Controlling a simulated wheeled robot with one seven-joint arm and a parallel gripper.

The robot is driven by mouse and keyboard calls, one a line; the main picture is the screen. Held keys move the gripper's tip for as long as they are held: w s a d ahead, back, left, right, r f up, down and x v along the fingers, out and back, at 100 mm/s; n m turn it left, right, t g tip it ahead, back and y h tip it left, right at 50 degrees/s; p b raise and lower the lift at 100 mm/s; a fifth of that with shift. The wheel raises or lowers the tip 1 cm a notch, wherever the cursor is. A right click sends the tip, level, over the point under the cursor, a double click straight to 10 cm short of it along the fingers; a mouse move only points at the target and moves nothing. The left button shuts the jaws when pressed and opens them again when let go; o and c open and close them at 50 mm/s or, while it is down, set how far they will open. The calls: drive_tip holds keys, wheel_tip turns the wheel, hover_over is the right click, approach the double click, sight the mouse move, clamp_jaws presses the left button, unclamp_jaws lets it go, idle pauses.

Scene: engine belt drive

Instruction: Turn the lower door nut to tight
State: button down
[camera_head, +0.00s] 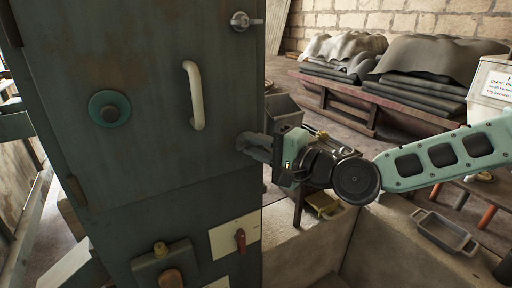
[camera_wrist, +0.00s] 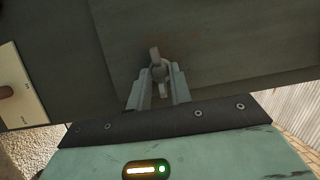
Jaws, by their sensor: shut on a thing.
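The lower door nut (camera_wrist: 159,70) is a grey wing nut on the dark green cabinet door (camera_wrist: 215,40). In the wrist view its wings stand roughly upright, in line with the gap between my fingers. My gripper (camera_wrist: 160,85) is shut on it, one finger on each side. In the head view my gripper (camera_head: 250,146) reaches the right edge of the door from the right and hides the lower nut. The upper door nut (camera_head: 243,20) is silver, with its wing pointing right across the door edge.
The door has a pale handle (camera_head: 195,95) and a round teal knob (camera_head: 109,109). Covered sacks on a bench (camera_head: 345,105) stand behind. A grey tray (camera_head: 445,232) lies at right.

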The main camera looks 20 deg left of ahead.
drive_tip(key=c, duration=1.3)
unclamp_jaws()
drive_tip(key=shift+d, duration=0.1)
drive_tip(key=b+v, duration=0.3)
drive_tip(key=v, duration=1.4)
drive_tip(key=shift+d, duration=0.1)
